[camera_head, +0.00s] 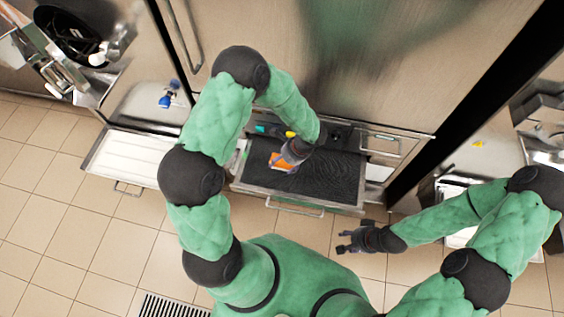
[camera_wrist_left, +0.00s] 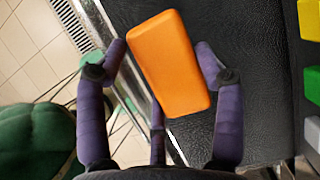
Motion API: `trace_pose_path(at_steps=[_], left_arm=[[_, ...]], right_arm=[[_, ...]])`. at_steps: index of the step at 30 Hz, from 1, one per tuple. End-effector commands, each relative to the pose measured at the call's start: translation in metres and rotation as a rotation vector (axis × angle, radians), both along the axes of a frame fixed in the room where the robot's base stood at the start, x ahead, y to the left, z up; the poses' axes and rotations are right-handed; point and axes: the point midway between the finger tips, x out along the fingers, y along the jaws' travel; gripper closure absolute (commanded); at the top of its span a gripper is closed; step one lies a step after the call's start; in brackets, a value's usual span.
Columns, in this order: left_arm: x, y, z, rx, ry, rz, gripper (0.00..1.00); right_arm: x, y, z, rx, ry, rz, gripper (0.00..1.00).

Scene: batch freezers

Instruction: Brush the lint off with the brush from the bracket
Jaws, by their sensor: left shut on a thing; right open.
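My left gripper (camera_head: 290,156) is shut on an orange block (camera_head: 278,162), which looks like the brush. In the left wrist view the orange block (camera_wrist_left: 170,62) sits between the purple fingers (camera_wrist_left: 160,75); no bristles show. It is over the black textured surface (camera_head: 325,176) inside the pulled-out drawer, near its left part. I cannot tell whether it touches the surface. No lint can be made out clearly. My right gripper (camera_head: 347,240) is open and empty, in front of the drawer's right side.
The drawer has a front handle (camera_head: 295,209). A white open tray (camera_head: 125,160) is at left, a steel cabinet (camera_head: 380,60) behind. Tiled floor lies in front.

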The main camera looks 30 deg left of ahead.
Motion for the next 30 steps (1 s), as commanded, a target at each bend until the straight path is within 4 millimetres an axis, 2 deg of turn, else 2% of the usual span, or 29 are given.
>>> trace_pose_path(at_steps=[1, 7, 26, 30], left_arm=[[0.001, -0.001, 0.008, 0.0, -0.001, 0.001, 0.62], [0.002, -0.004, 0.02, 0.0, -0.001, 0.002, 0.62], [0.002, -0.004, 0.021, 0.0, 0.0, 0.003, 0.62], [0.004, -0.003, 0.025, 0.0, -0.003, 0.053, 0.62]], right_arm=[[0.0, 0.0, 0.006, 0.0, 0.0, 0.0, 0.56], [0.0, 0.0, 0.014, 0.0, 0.0, 0.0, 0.56], [0.0, 0.0, 0.015, 0.0, 0.0, 0.0, 0.56], [0.0, 0.0, 0.015, 0.0, 0.0, 0.0, 0.56]])
